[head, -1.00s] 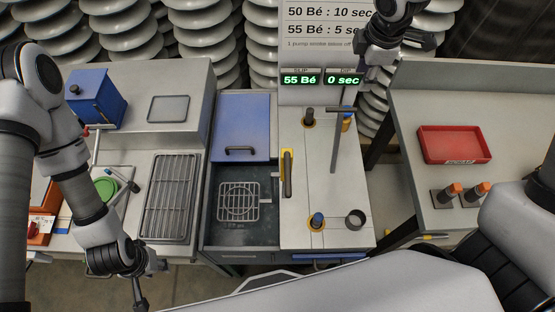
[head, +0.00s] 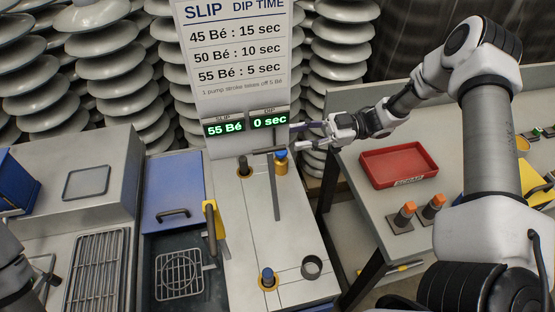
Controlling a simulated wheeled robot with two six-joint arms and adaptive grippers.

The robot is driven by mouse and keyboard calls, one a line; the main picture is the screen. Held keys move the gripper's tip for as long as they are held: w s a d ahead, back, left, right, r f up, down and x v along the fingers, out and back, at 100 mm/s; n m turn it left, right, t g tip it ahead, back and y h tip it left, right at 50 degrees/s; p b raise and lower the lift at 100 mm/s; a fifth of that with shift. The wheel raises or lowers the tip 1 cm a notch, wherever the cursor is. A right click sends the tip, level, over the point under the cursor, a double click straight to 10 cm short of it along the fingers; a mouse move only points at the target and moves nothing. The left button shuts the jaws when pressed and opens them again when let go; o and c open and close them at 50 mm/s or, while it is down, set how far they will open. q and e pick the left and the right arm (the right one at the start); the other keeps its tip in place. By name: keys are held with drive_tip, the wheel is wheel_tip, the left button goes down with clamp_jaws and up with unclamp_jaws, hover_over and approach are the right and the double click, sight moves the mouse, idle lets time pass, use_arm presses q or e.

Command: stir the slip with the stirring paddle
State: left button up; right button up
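A dark T-shaped tool with a long flat bar (head: 276,195), probably the stirring paddle, shows over the pale top of the middle unit (head: 245,255). The slip itself is not clearly visible. My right gripper (head: 301,137) is open and empty, fingers pointing left, right of the tool's top and just above a blue-capped brass post (head: 281,163). My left gripper is out of view; part of my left arm shows at the lower left.
A sign (head: 238,60) stands behind the unit. A yellow bracket with a black handle (head: 212,220), a dark basin with a wire grid (head: 180,275) and a blue lid (head: 172,185) are left. A red tray (head: 398,164) and orange-capped items (head: 408,209) occupy the right table.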

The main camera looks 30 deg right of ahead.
sight(270, 148)
drive_tip(key=shift+m, duration=0.3)
drive_tip(key=a, duration=0.2)
drive_tip(key=a+f+p, duration=0.1)
drive_tip(key=a, duration=0.2)
drive_tip(key=w+a, duration=0.1)
drive_tip(key=a, duration=0.2)
drive_tip(key=shift+a+f, duration=0.1)
drive_tip(key=shift+f, duration=0.3)
drive_tip(key=shift+r, duration=0.1)
clamp_jaws()
